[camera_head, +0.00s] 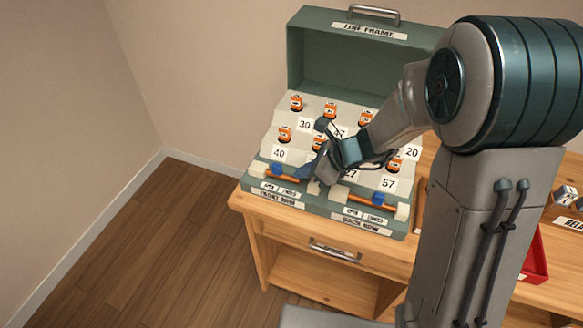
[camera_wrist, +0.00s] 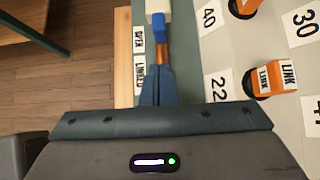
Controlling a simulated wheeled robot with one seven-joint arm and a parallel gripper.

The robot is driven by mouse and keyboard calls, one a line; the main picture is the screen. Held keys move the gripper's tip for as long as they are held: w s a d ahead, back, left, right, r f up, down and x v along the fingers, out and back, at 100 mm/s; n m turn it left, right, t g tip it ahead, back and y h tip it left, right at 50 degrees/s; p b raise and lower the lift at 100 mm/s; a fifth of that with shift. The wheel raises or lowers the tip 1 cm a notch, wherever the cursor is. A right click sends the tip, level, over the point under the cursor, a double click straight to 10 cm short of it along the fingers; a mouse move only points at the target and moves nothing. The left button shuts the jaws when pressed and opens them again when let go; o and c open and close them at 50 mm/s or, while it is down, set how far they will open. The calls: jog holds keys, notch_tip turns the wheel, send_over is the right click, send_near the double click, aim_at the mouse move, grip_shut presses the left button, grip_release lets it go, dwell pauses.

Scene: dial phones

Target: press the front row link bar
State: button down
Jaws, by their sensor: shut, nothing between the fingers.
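The front row link bar is the left bar on the front ledge of the green case, above the label that reads FRONT ROW. Its copper rod (camera_head: 287,177) carries a blue block (camera_head: 276,170) near the left white post (camera_head: 258,167). In the wrist view the blue block (camera_wrist: 160,22) sits against a white post at the top, with the copper rod (camera_wrist: 162,52) below it. My gripper (camera_head: 302,178) is shut and empty, its tips over the rod to the right of the block. The fingertips (camera_wrist: 159,70) hide the rest of the rod; contact is unclear.
A second bar with a blue block (camera_head: 381,198) lies to the right above BACK ROW. Orange plugs (camera_head: 285,134) and number cards stand on the sloped panel behind. A red tray (camera_head: 536,256) is at the right, partly behind my arm.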

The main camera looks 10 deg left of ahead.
jog(key=p+v, duration=0.1)
jog(key=v, duration=0.9)
jog(key=shift+d, duration=0.4)
jog(key=shift+s, duration=0.1)
jog(key=s+d+r+n+h, duration=0.2)
jog(key=s+d+n+h, duration=0.2)
jog(key=s+d+n, duration=0.3)
jog(key=s+d+r+n+t+h, duration=0.1)
jog(key=s+d+r+n+h, duration=0.1)
jog(key=s+d+n+h, duration=0.2)
jog(key=shift+s+d+r+n+h, duration=0.4)
jog(key=shift+s+d+n, duration=1.55)
jog(key=shift+n, duration=2.35)
jog(key=shift+w+d, duration=0.25)
jog(key=shift+w, duration=0.05)
